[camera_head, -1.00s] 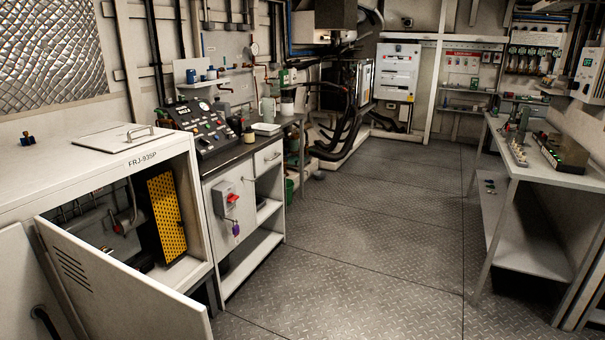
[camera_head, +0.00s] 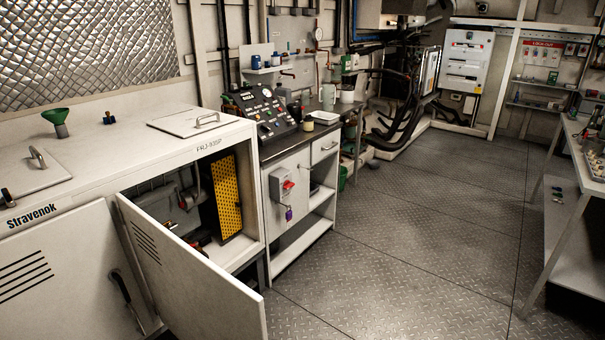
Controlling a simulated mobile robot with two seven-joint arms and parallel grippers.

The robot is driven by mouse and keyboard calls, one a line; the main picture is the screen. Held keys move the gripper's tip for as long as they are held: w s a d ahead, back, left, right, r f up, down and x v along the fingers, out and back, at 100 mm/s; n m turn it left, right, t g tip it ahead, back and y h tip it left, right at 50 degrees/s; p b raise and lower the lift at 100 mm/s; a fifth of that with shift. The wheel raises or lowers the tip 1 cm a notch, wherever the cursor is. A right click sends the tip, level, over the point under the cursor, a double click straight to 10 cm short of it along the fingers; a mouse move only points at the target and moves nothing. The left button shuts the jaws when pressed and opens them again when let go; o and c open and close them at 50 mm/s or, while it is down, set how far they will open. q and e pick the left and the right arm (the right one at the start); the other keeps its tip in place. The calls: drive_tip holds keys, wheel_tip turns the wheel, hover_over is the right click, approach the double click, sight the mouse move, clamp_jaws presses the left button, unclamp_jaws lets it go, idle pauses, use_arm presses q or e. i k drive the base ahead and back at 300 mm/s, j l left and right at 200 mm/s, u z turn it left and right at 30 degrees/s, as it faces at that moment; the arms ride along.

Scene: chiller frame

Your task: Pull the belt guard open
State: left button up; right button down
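The belt guard, a yellow perforated panel (camera_head: 229,196), stands upright inside the white chiller cabinet (camera_head: 190,144), at the right side of its opening. A white louvred cabinet door (camera_head: 200,275) stands swung out in front and hides the lower left of the opening. Grey machinery and pipes (camera_head: 165,208) show to the left of the yellow panel. Whether the panel is latched cannot be told. Neither of my grippers is in view.
A bench with a control panel (camera_head: 262,112) and a red switch box (camera_head: 283,185) adjoins the cabinet on the right. A work table (camera_head: 590,165) stands at the far right. The metal plate floor (camera_head: 420,235) between them is clear. A green funnel (camera_head: 57,121) sits on the cabinet top.

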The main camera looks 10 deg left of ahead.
sight(223, 170)
drive_tip(key=i+u, duration=0.15)
drive_tip(key=u, duration=0.25)
drive_tip(key=i+l+u, duration=0.1)
drive_tip(key=u, duration=0.3)
drive_tip(key=i+l+u, duration=0.15)
drive_tip(key=u, duration=0.25)
drive_tip(key=i+l+u, duration=0.15)
drive_tip(key=u, duration=0.3)
drive_tip(key=k+l, duration=0.1)
drive_tip(key=l, duration=0.25)
drive_tip(key=l+u, duration=0.1)
drive_tip(key=l, duration=0.25)
drive_tip(key=k+l, duration=0.15)
drive_tip(key=l, duration=0.2)
drive_tip(key=l+u, duration=0.2)
drive_tip(key=l, duration=0.25)
drive_tip(key=k+l+u, duration=0.2)
drive_tip(key=l, duration=0.25)
drive_tip(key=i+l+u, duration=0.2)
drive_tip(key=l, duration=0.25)
drive_tip(key=l+u, duration=0.15)
drive_tip(key=l, duration=0.35)
drive_tip(key=i+l+u, duration=0.3)
drive_tip(key=l, duration=0.25)
drive_tip(key=l+u, duration=0.15)
drive_tip(key=l, duration=0.15)
drive_tip(key=i, duration=0.05)
